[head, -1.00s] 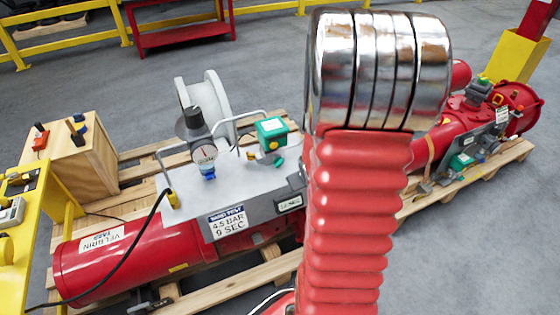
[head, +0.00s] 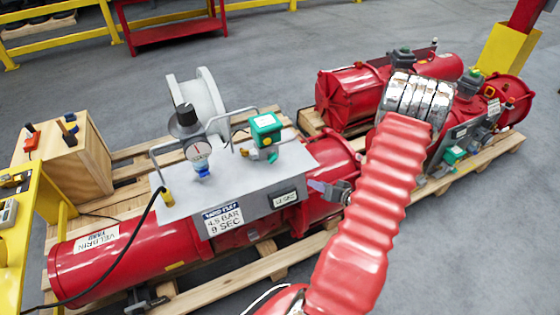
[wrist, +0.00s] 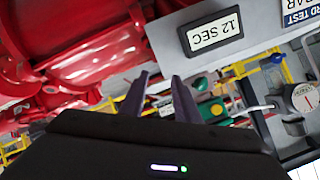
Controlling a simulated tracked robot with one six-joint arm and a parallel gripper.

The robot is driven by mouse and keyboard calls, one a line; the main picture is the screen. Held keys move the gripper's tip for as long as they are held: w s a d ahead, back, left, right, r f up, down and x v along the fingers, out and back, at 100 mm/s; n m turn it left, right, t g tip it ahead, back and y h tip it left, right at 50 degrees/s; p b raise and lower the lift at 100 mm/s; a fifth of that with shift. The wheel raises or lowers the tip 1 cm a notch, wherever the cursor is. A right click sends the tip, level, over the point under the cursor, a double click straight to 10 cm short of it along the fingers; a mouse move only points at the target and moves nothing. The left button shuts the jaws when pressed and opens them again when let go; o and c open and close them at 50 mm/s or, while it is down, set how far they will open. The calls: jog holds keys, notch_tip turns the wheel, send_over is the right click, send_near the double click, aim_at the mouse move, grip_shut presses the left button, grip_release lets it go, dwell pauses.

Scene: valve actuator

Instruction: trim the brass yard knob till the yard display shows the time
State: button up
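The yard display (head: 285,198) is on the front of the grey panel; it reads 12 SEC, upside down, in the wrist view (wrist: 214,33). The sign (head: 223,219) beside it reads YARD TEST, 4.5 BAR, 9 SEC. A small brass-yellow part (head: 250,153), possibly the knob, sits by the green box (head: 266,127); yellow beside green also shows in the wrist view (wrist: 218,87). My gripper (head: 318,187) is just right of the panel. In the wrist view its two dark fingers (wrist: 160,80) stand apart with nothing between them, not touching the knob.
A gauge with a black knob (head: 199,151) and metal handles stand on the panel. A white handwheel (head: 199,98) is behind. A black hose (head: 130,242) runs to the panel's left. Another red actuator (head: 350,98) lies behind my arm. A yellow stand (head: 25,230) is at left.

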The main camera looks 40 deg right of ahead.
aim_at(277, 158)
jog(key=w+a+r+m+t+y, duration=0.1)
jog(key=w+a+r+t+y, duration=0.1)
jog(key=r, duration=0.4)
jog(key=shift+w+a+m+t+y, duration=0.4)
jog(key=shift+w+a+t, duration=0.25)
jog(key=shift+a, duration=0.1)
jog(key=shift+w, duration=0.1)
jog(key=x, duration=1.3)
jog(key=shift+w+f, duration=0.1)
jog(key=shift+w, duration=0.2)
grip_shut()
jog(key=shift+d, duration=0.1)
